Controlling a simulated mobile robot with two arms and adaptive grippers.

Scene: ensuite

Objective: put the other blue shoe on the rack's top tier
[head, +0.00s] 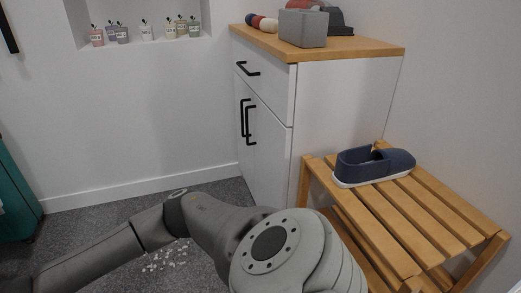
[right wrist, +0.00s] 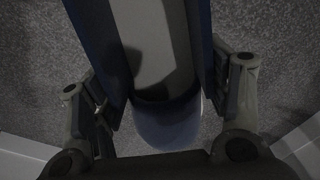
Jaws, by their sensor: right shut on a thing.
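One blue shoe (head: 372,166) with a white sole sits on the top tier of the wooden slatted rack (head: 440,222), near its back end. In the right wrist view, my right gripper (right wrist: 165,95) is shut on the other blue shoe (right wrist: 168,128), with a finger against each side. I see into its grey inside, and the rounded blue end points toward the gripper base. Grey carpet shows around this held shoe. The right gripper and its shoe do not show in the head view. My left gripper is not in view.
A white cabinet (head: 345,110) with a wooden top stands behind the rack. A grey box (head: 303,28) sits on it. Bare slats lie in front of the rack's shoe. My grey arm crosses the foreground over the carpet (head: 105,222). A teal object (head: 15,195) stands at far left.

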